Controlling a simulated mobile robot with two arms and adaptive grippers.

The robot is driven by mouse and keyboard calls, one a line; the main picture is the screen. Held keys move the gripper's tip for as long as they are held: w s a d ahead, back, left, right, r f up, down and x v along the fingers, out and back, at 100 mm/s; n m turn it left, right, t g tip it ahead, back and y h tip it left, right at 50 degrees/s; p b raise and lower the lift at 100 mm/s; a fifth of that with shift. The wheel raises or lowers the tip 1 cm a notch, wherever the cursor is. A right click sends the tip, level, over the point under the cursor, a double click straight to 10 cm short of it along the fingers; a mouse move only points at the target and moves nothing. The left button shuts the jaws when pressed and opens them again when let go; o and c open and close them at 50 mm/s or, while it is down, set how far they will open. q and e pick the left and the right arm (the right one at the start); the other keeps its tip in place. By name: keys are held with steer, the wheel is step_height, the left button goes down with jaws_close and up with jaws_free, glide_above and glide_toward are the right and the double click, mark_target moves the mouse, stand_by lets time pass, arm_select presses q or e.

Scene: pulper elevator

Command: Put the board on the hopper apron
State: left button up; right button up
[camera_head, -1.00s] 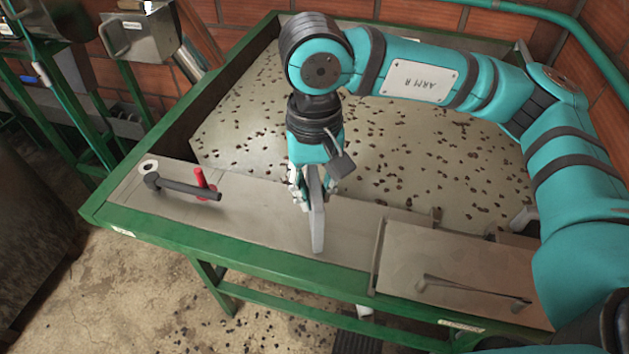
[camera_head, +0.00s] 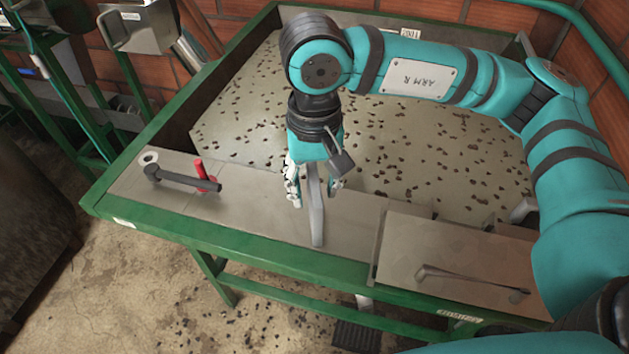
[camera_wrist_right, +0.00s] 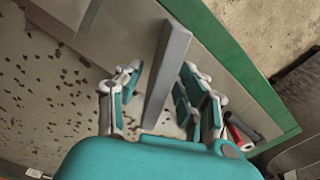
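The grey board (camera_head: 316,215) is a narrow slab lying across the metal hopper apron (camera_head: 262,205), its near end close to the green front rim. It appears to rest on the apron, on a narrow edge. My right gripper (camera_head: 318,195) is directly over the board, fingers apart on both sides of it. In the right wrist view the board (camera_wrist_right: 166,75) runs between the two open fingers (camera_wrist_right: 160,95), with gaps visible on both sides. The board's far end is partly hidden by the gripper. My left gripper is not in view.
A dark handle (camera_head: 180,178) and a red peg (camera_head: 201,172) are on the apron's left part. A raised metal cover (camera_head: 450,250) with a bar handle stands at right. Behind lies the hopper floor (camera_head: 420,160) with scattered dark beans. The green rim (camera_head: 250,255) runs along the front.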

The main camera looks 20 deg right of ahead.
steer(key=shift+r+p, duration=0.3)
steer(key=shift+p, duration=0.05)
step_height(320, 180, up, 4)
steer(key=b, duration=0.2)
steer(key=shift+r+b, duration=0.1)
steer(key=shift+b, duration=0.25)
step_height(320, 180, up, 6)
steer(key=shift+r+b, duration=0.2)
steer(key=shift+b, duration=0.35)
steer(key=shift+r, duration=0.55)
